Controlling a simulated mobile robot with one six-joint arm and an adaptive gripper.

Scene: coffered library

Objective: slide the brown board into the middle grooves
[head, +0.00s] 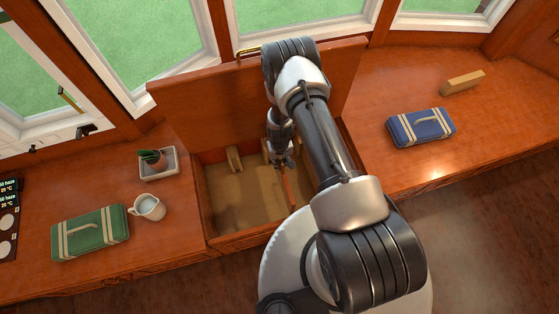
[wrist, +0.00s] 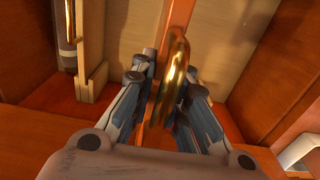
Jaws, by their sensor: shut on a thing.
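My gripper (wrist: 168,78) is shut on the brass handle (wrist: 175,72) of the brown board in the wrist view. The brown board (wrist: 180,14) shows edge-on there as a narrow orange-brown strip running up between the fingers. In the head view my gripper (head: 281,160) reaches down into the open bench compartment, and the board (head: 287,188) shows as a thin upright edge below it. A pale grooved rail (head: 233,159) stands at the compartment's back wall; pale rail strips also show at the left of the wrist view (wrist: 92,50). The middle grooves are largely hidden, so I cannot tell whether the board sits in them.
The raised lid (head: 205,101) stands behind the compartment (head: 222,240). A blue case (head: 421,127) and a wooden block (head: 462,82) are on the right bench.

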